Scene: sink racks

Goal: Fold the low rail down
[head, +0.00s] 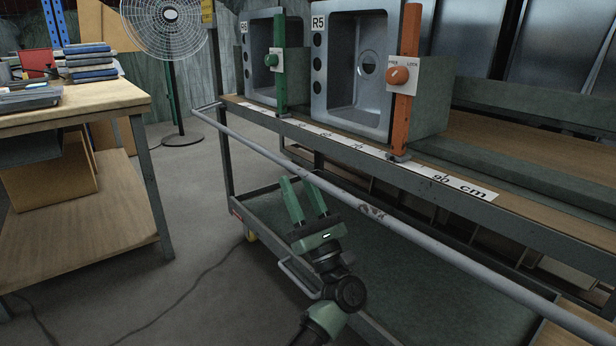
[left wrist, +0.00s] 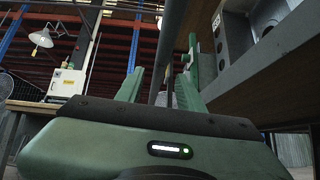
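A long grey rail (head: 262,146) runs along the front of the rack, out from its upper edge, from the left corner to the lower right. It is the only long rail I see there; it has a worn patch near its middle. My left gripper (head: 303,183) is open, with its green fingers pointing up just below the rail in the head view. In the left wrist view a grey bar (left wrist: 171,48), seemingly this rail, shows between the two open fingers (left wrist: 160,85). I cannot tell whether they touch it. My right gripper is in neither view.
Two metal sinks (head: 352,75) stand on the rack behind a green post (head: 280,85) and an orange post (head: 406,75). A small grey handle (head: 300,283) sits by the lower tray (head: 270,205).

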